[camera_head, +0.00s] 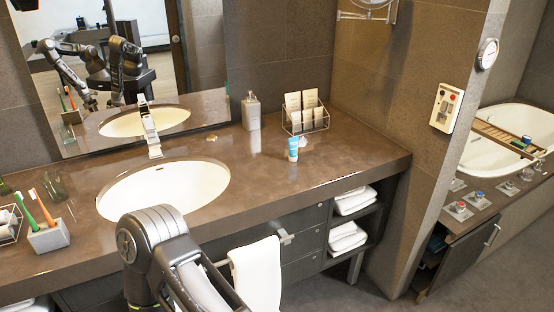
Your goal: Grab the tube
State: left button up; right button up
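The tube (293,149) is small, with a blue and white body. It stands upright on the brown vanity counter (345,140), to the right of the sink and in front of the wire rack. Nothing touches it from my side. One of my arms rises at the bottom centre, in front of the sink, but its gripper is out of the picture. My other gripper is not directly in view either. The mirror reflects my body and arms too small to read the fingers.
A wire rack (306,121) with packets stands behind the tube, and a soap dispenser (251,111) behind left. The sink (163,189) and faucet (150,135) are left. A toothbrush cup (49,238) is far left. A white towel (257,273) hangs in front. Counter right of the tube is clear.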

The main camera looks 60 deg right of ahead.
aim_at(293, 142)
jog(key=z, duration=3.05)
jog(key=j, duration=2.25)
jog(key=k+z, duration=0.05)
